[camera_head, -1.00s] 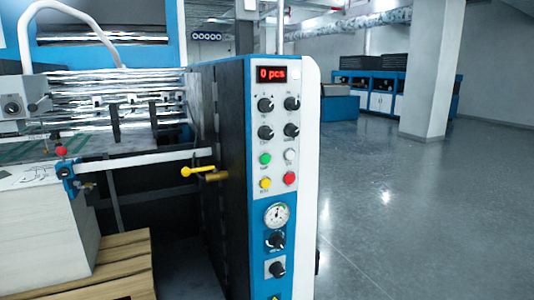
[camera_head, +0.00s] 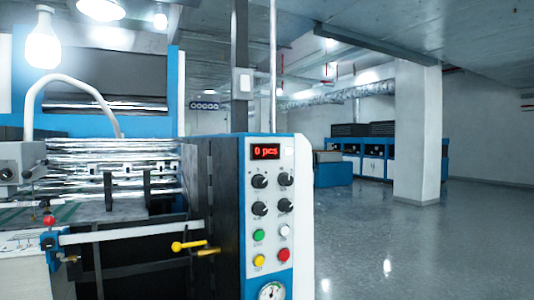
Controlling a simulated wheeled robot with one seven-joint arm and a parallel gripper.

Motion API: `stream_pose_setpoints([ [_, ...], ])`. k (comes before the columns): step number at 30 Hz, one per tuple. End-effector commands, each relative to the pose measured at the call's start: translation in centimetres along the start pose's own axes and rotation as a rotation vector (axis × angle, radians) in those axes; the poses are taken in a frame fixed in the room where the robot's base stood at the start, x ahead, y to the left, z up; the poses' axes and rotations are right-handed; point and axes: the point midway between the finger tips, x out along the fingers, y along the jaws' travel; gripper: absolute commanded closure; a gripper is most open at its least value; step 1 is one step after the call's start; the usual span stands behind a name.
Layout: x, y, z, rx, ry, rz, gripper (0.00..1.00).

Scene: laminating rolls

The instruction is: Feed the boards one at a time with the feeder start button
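The machine's control panel (camera_head: 270,189) stands upright in the middle, blue and white. Its red display (camera_head: 265,152) reads "0 pcs". Below several black knobs are a green button (camera_head: 258,236), a white button (camera_head: 284,231), a yellow button (camera_head: 258,261) and a red button (camera_head: 284,256). Their labels are too small to read, so I cannot tell which is the feeder start. A stack of boards (camera_head: 25,275) shows at the lower left, cut off by the frame edge. My gripper is not in view.
Shiny rollers (camera_head: 110,165) lie left of the panel. A yellow-handled lever (camera_head: 188,246) sticks out beside it. A white pillar (camera_head: 417,135) and a blue machine (camera_head: 375,155) stand farther back. The grey floor (camera_head: 410,250) on the right is clear.

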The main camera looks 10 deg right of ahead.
Motion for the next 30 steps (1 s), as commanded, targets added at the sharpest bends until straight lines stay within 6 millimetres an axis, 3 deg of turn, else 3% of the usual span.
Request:
stream_pose_setpoints([
  [7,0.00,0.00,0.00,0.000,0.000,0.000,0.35],
  [20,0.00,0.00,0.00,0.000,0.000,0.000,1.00],
  [30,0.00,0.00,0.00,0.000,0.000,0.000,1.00],
])
